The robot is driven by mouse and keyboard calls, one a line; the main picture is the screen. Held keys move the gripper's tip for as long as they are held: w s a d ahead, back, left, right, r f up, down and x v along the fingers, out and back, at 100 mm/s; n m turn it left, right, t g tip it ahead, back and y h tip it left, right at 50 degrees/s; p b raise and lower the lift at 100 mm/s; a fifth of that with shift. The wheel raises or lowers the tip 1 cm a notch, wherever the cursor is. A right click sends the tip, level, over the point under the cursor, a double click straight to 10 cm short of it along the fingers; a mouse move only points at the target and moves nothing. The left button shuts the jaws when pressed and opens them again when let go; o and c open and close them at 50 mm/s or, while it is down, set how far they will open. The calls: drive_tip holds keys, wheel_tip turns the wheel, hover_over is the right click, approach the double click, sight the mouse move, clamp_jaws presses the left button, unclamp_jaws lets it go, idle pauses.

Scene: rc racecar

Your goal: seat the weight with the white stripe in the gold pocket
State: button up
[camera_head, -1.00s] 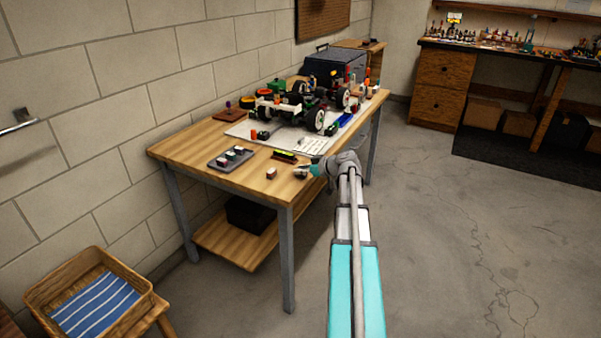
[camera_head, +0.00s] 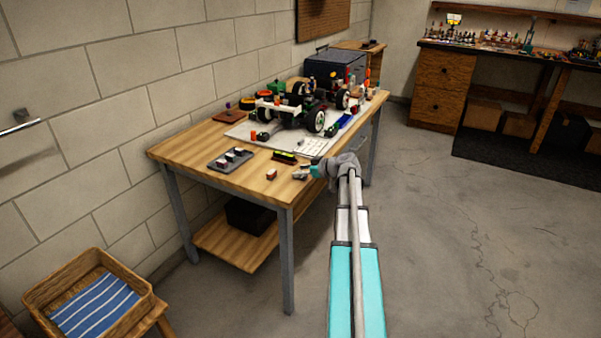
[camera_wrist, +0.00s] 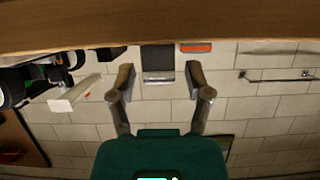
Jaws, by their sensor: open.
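My gripper (camera_head: 303,173) is open and low over the front right part of the wooden table. In the wrist view its two fingers (camera_wrist: 158,78) stand apart with nothing clearly gripped. A grey and dark block-like shape (camera_wrist: 158,58) with a pale lower band shows between them; I cannot tell its distance. A dark grey tray (camera_head: 217,166) holds several small pieces to the gripper's left. A small red-brown block with a pale top (camera_head: 271,174) lies loose near the front edge. I cannot tell for sure which piece bears the white stripe, nor make out the gold pocket.
A black bar with a yellow strip (camera_head: 285,157) lies behind the gripper. The racecar (camera_head: 300,110) stands on a white mat (camera_head: 247,133) farther back. In the wrist view the picture is upside down, with the tabletop (camera_wrist: 100,25) along the top and an orange-red piece (camera_wrist: 196,47).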

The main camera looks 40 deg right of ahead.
drive_tip(key=p+v, duration=0.4)
drive_tip(key=v, duration=0.8)
drive_tip(key=shift+r+p, duration=0.2)
drive_tip(key=shift+p, duration=0.1)
drive_tip(key=shift+a, duration=0.1)
